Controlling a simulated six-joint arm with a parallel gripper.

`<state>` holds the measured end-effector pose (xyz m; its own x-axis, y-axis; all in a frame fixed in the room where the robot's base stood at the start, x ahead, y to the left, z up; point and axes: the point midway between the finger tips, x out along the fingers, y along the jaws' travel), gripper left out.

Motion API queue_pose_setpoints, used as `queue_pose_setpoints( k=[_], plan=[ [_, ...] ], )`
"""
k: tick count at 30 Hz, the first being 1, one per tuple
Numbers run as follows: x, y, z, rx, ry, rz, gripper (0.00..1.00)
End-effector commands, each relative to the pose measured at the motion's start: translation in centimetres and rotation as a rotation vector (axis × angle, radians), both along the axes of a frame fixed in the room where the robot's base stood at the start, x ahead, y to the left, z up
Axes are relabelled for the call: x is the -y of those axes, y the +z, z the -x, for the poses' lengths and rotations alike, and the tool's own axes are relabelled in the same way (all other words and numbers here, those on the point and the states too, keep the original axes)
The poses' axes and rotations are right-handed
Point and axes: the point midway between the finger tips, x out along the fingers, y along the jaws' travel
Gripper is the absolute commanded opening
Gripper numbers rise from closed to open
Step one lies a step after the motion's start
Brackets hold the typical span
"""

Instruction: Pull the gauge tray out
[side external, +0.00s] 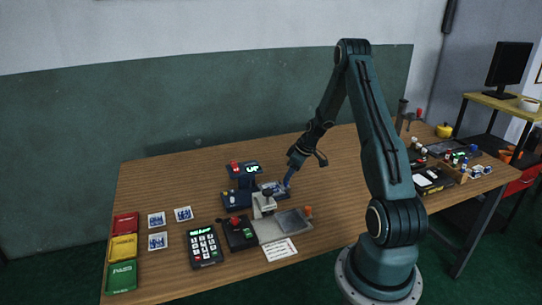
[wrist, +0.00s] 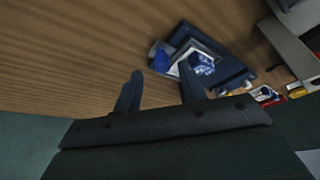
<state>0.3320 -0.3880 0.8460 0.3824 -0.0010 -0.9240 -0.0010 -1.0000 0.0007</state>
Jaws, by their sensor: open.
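A small tray (wrist: 208,48) with a blue knob (wrist: 160,60) sits at the dark blue machine (wrist: 233,76) and holds a blue-and-white picture card (wrist: 201,63). I take it for the gauge tray, though no label shows. In the side view the tray (side external: 278,184) is right of the machine with the "UP" display (side external: 243,169). My gripper (wrist: 161,73) is open, and the knob appears between its fingertips in the wrist view. In the side view my gripper (side external: 287,182) is at the tray's right end. I cannot tell whether a finger touches the knob.
A grey plate (side external: 294,222) with an orange knob (side external: 308,211) lies in front of the machine, near a keypad (side external: 204,247) and a red-knobbed box (side external: 239,232). Colored bins (side external: 123,248) stand at the left edge. The wooden table (side external: 330,178) is clear right of the tray.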

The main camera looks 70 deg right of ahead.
Motion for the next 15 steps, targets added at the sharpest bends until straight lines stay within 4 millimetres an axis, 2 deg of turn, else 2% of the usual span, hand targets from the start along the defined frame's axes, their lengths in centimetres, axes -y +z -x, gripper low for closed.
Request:
queue_pose_setpoints(
  k=[15],
  plan=[
    [0.1, 6.8, 2.8, 0.000, -0.002, 0.002, 0.41]
  ],
)
